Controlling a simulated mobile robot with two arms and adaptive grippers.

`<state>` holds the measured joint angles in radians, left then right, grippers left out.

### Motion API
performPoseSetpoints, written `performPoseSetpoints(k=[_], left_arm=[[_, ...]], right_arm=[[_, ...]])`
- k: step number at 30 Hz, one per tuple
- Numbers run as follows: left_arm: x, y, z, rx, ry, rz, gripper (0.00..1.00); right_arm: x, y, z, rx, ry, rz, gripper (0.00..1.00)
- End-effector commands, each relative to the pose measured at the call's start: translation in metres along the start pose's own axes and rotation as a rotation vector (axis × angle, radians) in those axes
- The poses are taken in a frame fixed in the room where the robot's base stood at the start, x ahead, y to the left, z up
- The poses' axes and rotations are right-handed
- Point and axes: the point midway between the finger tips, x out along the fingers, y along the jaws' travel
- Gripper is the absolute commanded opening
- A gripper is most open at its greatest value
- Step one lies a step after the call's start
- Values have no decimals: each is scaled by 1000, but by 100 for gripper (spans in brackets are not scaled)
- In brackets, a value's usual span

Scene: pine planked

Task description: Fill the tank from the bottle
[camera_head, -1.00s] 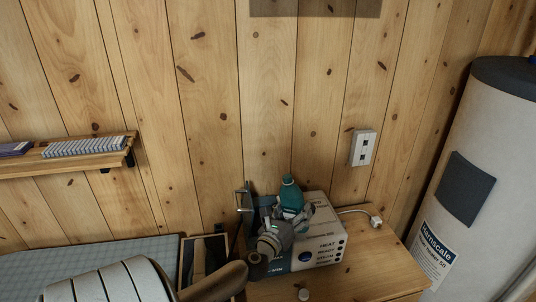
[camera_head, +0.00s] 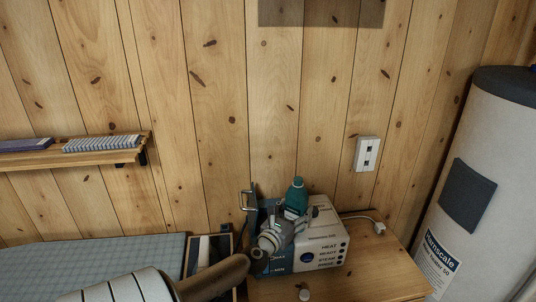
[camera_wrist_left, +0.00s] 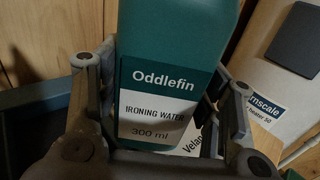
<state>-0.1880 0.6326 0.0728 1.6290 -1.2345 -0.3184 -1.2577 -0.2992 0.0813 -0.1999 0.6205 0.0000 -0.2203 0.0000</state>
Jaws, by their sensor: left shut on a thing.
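The teal bottle (camera_head: 297,196) is in my left gripper (camera_head: 284,226), above the left part of the white appliance. In the left wrist view the bottle (camera_wrist_left: 170,50) stands nearly upright between the fingers, its label reading "Oddlefin IRONING WATER 300 ml". The tank (camera_head: 277,266) is the blue left part of the appliance, with MAX and MIN marks. My gripper and wrist cover much of its upper part, so I cannot see its opening or water level. My right gripper is not in view.
The appliance stands on a wooden top (camera_head: 365,280). A small white round piece (camera_head: 304,295) lies in front of it. A plug (camera_head: 378,226) lies to the right. A white heater cylinder (camera_head: 485,180) stands at right, and a grey-blue board (camera_head: 120,260) lies at left.

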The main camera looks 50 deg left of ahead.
Motion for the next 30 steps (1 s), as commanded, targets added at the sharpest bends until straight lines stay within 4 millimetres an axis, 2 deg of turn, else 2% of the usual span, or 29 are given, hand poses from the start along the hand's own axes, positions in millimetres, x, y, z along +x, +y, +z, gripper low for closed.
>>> performPoseSetpoints(k=[16, 30], left_arm=[[0, 0, 50, 0, -2, 0, 25], [-2, -3, 48, -1, -1, -4, 25]], right_arm=[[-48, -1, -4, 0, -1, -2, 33], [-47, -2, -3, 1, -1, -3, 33]])
